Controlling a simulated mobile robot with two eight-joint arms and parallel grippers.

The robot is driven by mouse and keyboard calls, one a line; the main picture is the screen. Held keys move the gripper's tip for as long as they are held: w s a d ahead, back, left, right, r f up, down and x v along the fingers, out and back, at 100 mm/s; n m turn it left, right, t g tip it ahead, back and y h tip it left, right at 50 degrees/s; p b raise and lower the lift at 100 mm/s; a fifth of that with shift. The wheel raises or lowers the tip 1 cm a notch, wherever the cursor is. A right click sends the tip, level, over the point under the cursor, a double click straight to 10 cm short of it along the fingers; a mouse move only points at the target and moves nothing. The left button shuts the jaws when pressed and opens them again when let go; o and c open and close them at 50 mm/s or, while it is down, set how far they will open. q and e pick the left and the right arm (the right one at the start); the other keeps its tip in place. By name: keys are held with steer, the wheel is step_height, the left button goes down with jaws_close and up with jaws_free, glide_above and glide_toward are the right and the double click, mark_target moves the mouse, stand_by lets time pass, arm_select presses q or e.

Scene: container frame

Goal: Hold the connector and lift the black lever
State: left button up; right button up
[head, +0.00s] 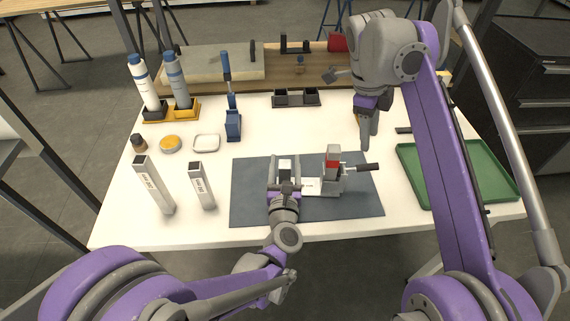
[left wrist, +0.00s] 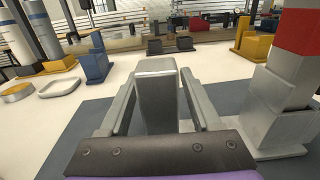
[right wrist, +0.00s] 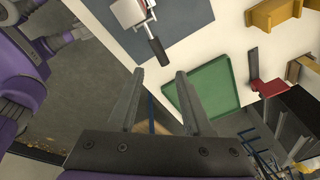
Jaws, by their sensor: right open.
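A light grey upright block (head: 285,165), probably the connector, stands on the dark mat. My left gripper (head: 284,184) is around it, with one finger on each side. In the left wrist view the block (left wrist: 157,100) stands between the open fingers, with narrow gaps seeming to show. The black lever (head: 367,167) sticks out from the fixture to the right. The lever also shows in the right wrist view (right wrist: 158,50). My right gripper (head: 367,130) is open and empty, pointing down above the table behind the lever.
The dark mat (head: 245,205) lies at the table's front. A green tray (head: 409,187) is to the right. Two grey boxes (head: 154,186) (head: 201,187), bottles (head: 147,85) and small dishes are left. A blue clamp (head: 233,125) stands behind the mat. The white table centre is clear.

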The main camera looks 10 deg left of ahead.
arm_select(q)
jaws_close()
stand_by(1.1)
